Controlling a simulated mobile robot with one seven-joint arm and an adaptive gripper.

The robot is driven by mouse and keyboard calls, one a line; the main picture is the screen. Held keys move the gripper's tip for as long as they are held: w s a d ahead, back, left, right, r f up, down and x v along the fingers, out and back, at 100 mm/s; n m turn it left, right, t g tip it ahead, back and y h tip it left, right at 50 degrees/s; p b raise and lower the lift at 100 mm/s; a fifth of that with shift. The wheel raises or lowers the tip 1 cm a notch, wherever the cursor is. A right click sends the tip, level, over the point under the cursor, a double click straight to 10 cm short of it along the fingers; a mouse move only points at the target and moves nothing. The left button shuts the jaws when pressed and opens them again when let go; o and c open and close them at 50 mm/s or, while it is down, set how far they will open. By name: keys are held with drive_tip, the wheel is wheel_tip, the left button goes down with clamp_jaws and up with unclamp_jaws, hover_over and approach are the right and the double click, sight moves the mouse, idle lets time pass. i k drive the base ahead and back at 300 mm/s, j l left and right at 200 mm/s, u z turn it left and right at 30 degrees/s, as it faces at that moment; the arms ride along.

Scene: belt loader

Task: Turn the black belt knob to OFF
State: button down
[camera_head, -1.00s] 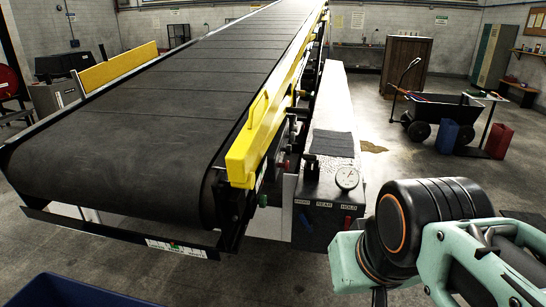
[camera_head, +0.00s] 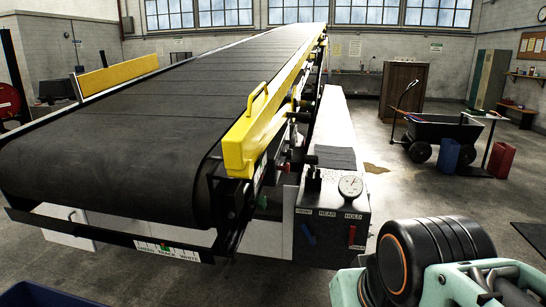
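I cannot make out a black knob with an OFF mark. The control box (camera_head: 330,235) at the loader's right side bears a white-faced dial (camera_head: 350,187), a black upright fitting (camera_head: 313,181), a blue lever (camera_head: 308,233) and a red lever (camera_head: 351,235). My arm shows at the lower right, right of the control box and apart from it in the picture. My gripper's fingers are not in view.
The wide black belt (camera_head: 110,165) slopes up and away, with a yellow guard (camera_head: 245,140) along its right side. A dark cart (camera_head: 440,130), a blue can (camera_head: 448,154) and a red can (camera_head: 501,159) stand at right. A blue bin (camera_head: 40,295) is at lower left.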

sight(288, 154)
drive_tip(key=i+l+u, duration=0.45)
drive_tip(key=i+l, duration=0.4)
drive_tip(key=i, duration=0.1)
